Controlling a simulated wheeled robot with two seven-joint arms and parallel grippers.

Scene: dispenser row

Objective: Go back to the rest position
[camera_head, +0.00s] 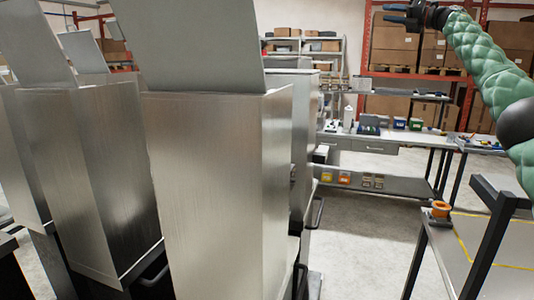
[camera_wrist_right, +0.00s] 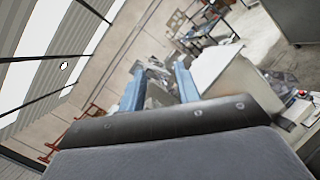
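My right gripper (camera_head: 395,13) is raised at the top right of the head view, at the end of the green padded arm, with its dark fingers pointing left. In the right wrist view the right gripper (camera_wrist_right: 157,75) shows two blue fingers standing apart, with only distant background between them. It holds nothing that I can see. My left gripper and left arm are not in view.
Tall metal dispensers (camera_head: 215,190) with lids up fill the left side and front. A workbench (camera_head: 365,140) with small bins stands behind. A table (camera_head: 500,250) with an orange spool (camera_head: 440,210) is at right. Red racks hold boxes (camera_head: 395,50). Floor between is clear.

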